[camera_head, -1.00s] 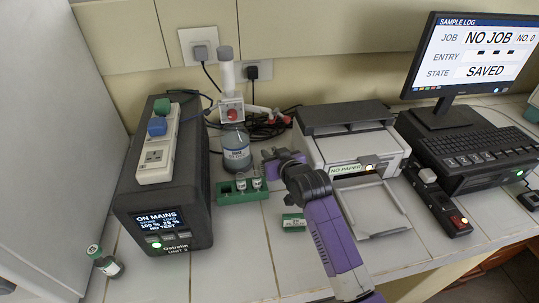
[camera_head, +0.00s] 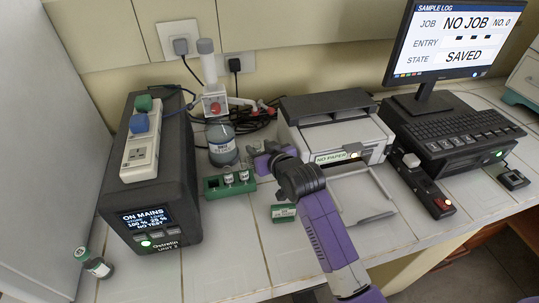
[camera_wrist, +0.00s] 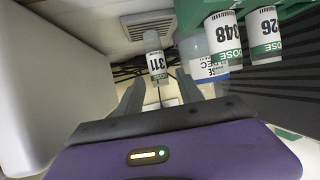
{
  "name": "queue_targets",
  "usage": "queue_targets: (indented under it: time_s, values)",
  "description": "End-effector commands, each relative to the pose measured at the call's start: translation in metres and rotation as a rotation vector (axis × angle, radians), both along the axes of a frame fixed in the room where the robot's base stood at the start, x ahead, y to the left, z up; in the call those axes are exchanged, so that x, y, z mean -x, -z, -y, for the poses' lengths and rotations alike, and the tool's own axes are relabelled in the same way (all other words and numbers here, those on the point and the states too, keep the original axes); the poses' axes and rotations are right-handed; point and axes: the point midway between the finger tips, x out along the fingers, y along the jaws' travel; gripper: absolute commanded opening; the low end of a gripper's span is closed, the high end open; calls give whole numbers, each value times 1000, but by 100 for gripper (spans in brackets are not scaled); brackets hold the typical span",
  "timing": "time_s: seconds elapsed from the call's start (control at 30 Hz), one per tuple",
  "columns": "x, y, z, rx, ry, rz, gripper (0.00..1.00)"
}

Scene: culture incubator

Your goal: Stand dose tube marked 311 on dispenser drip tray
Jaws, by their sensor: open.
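The dose tube marked 311 (camera_wrist: 155,62) has a white label and a green band. It appears inverted in the wrist view, with its base against a grey slatted tray (camera_wrist: 147,24), which looks like the drip tray. My gripper (camera_wrist: 160,88) is open, its fingers pointing at the tube with a gap on each side. In the head view my gripper (camera_head: 262,158) is right of the dispenser bottle (camera_head: 221,145) and hides the tube and tray. The bottle also shows in the wrist view (camera_wrist: 208,66).
A green rack (camera_head: 212,189) holds tubes marked 348 (camera_wrist: 223,38) and, partly cut off, 26 (camera_wrist: 264,34). A black power unit (camera_head: 150,215) stands left, a printer (camera_head: 335,135) right. The front counter is mostly clear.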

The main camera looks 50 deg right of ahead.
Motion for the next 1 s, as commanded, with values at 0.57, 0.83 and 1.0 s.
queue_targets:
  time_s: [0.57, 0.83, 1.0]
  values:
    - [79, -35, -33, 0, 0, 0, 44]
    - [81, -37, -34, 0, 0, -1, 44]
    - [81, -36, -34, 0, 0, 0, 44]
